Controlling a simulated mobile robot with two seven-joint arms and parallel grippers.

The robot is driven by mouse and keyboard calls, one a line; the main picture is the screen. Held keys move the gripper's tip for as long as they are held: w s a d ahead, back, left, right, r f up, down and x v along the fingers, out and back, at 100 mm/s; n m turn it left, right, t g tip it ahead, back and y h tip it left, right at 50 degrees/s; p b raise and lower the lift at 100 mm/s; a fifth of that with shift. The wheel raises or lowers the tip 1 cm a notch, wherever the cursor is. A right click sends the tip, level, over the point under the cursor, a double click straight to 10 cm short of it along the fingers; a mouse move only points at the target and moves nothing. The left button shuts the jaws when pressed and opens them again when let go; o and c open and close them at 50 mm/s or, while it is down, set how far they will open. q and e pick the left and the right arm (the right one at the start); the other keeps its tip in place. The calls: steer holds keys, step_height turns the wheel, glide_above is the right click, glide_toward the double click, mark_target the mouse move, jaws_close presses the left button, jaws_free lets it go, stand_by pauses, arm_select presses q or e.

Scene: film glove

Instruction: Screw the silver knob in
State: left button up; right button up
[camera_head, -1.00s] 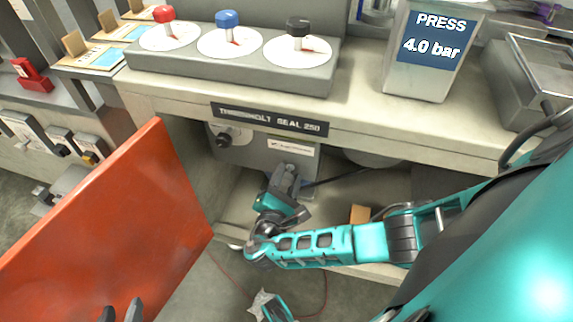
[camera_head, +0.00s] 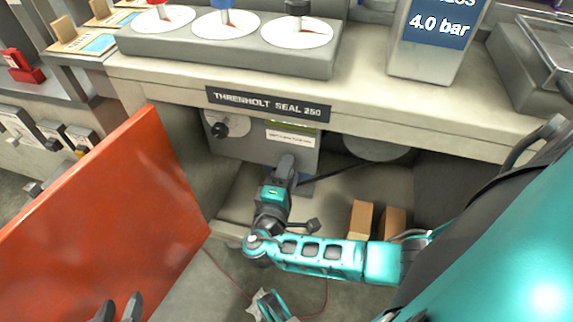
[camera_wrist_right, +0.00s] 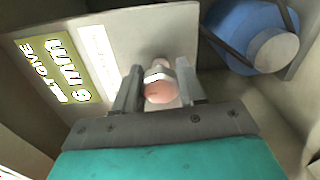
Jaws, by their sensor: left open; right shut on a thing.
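The silver knob (camera_wrist_right: 158,72) is on the face of a grey machine box (camera_head: 245,148) under the bench. In the right wrist view it sits between my right gripper's fingers, with a pinkish round end toward the camera. My right gripper (camera_head: 287,160) (camera_wrist_right: 159,92) is shut on it, and its fingers and body hide the knob in the head view. My left gripper (camera_head: 119,306) is open and empty at the bottom left, in front of the orange panel.
An orange door panel (camera_head: 105,215) stands open on the left. The bench edge and its nameplate (camera_head: 268,103) overhang the box. A blue pulley (camera_wrist_right: 240,30) with a belt is right of the knob. Cardboard boxes (camera_head: 361,219) stand on the floor of the bay.

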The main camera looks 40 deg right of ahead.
arm_select(q)
steer(key=shift+d+f, duration=0.15)
arm_select(e)
steer(key=shift+s+m, duration=0.1)
steer(key=shift+m, duration=0.6)
steer(key=shift+f, duration=0.1)
steer(key=o, duration=1)
steer(key=shift+o, duration=0.2)
arm_select(q)
steer(key=shift+a, duration=0.2)
